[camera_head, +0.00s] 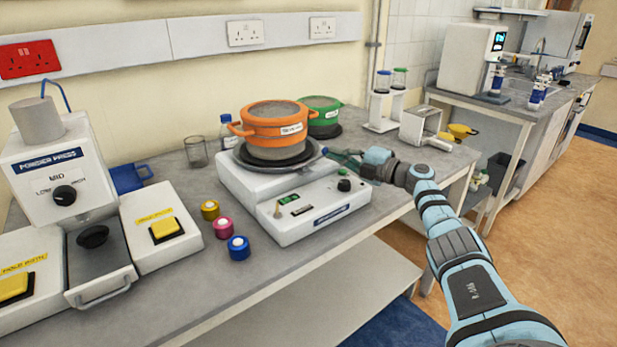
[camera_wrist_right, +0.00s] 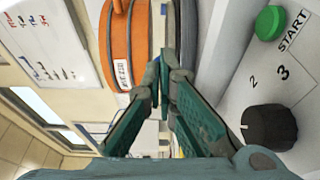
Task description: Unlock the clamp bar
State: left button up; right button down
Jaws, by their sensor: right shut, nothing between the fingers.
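A white machine (camera_head: 306,206) with a control panel stands on the bench. An orange lidded pot (camera_head: 277,131) with a label sits on its dark round plate; the pot also shows in the right wrist view (camera_wrist_right: 120,45). I cannot clearly make out a clamp bar; a small blue piece shows by the fingertips in the right wrist view. My right gripper (camera_head: 338,153) is beside the plate's right edge, above the panel, its green fingers (camera_wrist_right: 161,70) closed together with nothing held. Whether the fingertips touch the plate or pot is unclear. My left gripper is out of view.
A black knob (camera_wrist_right: 268,127) and green START button (camera_wrist_right: 270,22) lie close beside the right gripper. A green pot (camera_head: 322,117) stands behind. Yellow, pink and blue jars (camera_head: 238,248) stand in front. A powder press (camera_head: 60,165) is at left.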

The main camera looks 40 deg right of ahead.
jog(key=shift+d, duration=0.1)
dwell(0.5)
jog(key=shift+s+d, duration=0.1)
jog(key=shift+s, duration=0.15)
jog(key=v, duration=0.7)
